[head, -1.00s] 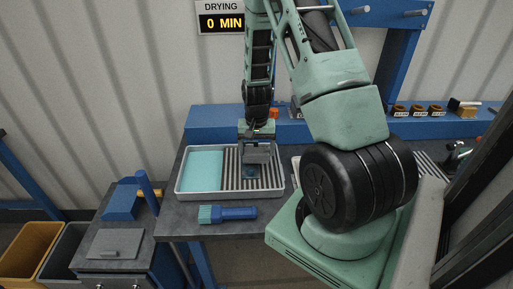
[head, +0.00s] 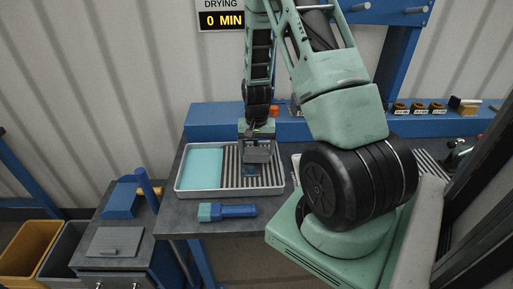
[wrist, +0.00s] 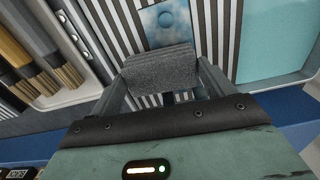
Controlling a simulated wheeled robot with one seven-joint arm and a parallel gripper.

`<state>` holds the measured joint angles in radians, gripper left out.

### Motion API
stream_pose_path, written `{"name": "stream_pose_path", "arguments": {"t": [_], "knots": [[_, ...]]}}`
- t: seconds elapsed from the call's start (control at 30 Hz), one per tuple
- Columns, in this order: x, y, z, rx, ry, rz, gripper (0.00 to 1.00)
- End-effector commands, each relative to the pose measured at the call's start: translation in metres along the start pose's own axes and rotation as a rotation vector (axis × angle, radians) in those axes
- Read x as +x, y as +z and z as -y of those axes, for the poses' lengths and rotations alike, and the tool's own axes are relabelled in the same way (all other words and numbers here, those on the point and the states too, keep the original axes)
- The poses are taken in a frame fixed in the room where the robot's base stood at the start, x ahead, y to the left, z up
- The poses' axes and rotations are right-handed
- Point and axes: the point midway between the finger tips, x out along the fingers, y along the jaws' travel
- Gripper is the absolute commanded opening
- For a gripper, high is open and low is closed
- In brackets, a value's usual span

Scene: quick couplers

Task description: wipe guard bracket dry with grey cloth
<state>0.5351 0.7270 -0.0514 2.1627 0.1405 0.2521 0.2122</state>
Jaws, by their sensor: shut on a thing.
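My gripper (wrist: 160,90) is shut on the grey cloth (wrist: 160,70), a dark grey textured pad held across its fingers in the wrist view. In the head view my gripper (head: 256,154) is low over the striped rack.
The tray (head: 226,193) has a teal basin side (head: 202,168) left of the striped rack (head: 270,177). A wall sign (head: 221,20) reads "DRYING 0 MIN". Several labelled holders (head: 418,106) stand at the back right.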

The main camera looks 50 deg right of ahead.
Motion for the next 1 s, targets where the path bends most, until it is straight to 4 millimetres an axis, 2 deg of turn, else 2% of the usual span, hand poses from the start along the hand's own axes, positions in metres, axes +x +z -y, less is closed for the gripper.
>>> {"name": "stream_pose_path", "arguments": {"t": [0.33, 1.0], "knots": [[0.0075, -0.0001, 0.0, 0.0, 0.0, 0.0, 0.57], [0.005, 0.0004, 0.0, 0.0, 0.0, 0.0, 0.57]]}}
